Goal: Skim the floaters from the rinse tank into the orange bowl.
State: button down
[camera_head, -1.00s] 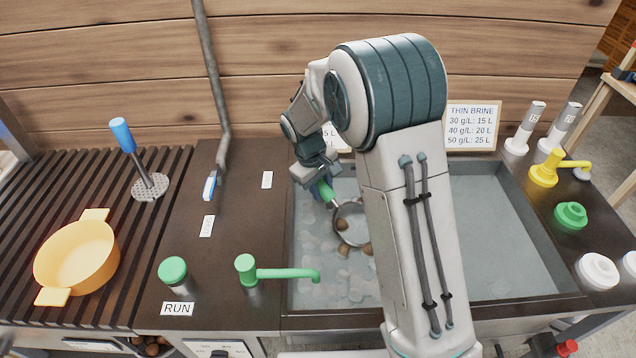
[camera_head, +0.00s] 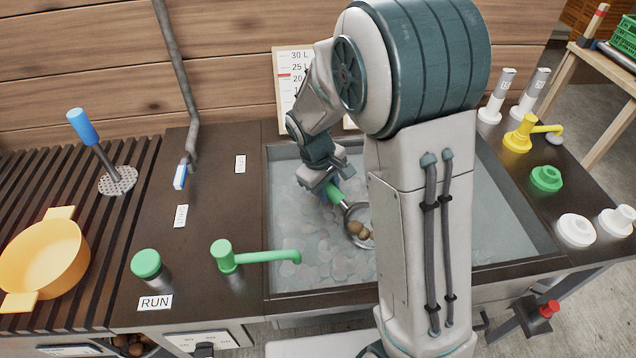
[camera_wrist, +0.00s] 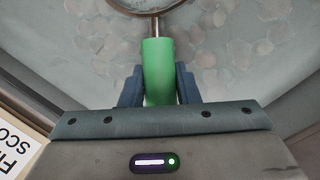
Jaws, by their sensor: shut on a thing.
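The orange bowl (camera_head: 45,258), with two flat handles, stands on the slatted drainer at the left. My arm hides part of the tank.
A green tap (camera_head: 240,255) reaches over the tank's left edge. A green RUN button (camera_head: 146,265) and a blue-handled masher-like tool (camera_head: 100,150) stand between or near bowl and tank. A yellow tap (camera_head: 522,135) and white knobs are at the right.

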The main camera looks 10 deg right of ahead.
aim_at(344, 199)
jog(key=s+d, duration=0.3)
jog(key=r, duration=0.1)
jog(key=r+p, duration=0.1)
jog(key=s+d+r+p, duration=0.1)
jog(key=shift+s+d+r, duration=0.1)
jog(key=shift+r, duration=0.25)
notch_tip(344, 199, up, 2)
jog(key=shift+s+d+r+p, duration=0.1)
jog(key=shift+r+p, duration=0.1)
jog(key=shift+p, duration=1)
jog(key=w+p+v, duration=0.1)
jog(key=p+v, duration=0.7)
jog(key=v, duration=0.2)
jog(key=shift+w+d+r, duration=0.35)
jog(key=shift+r, duration=0.05)
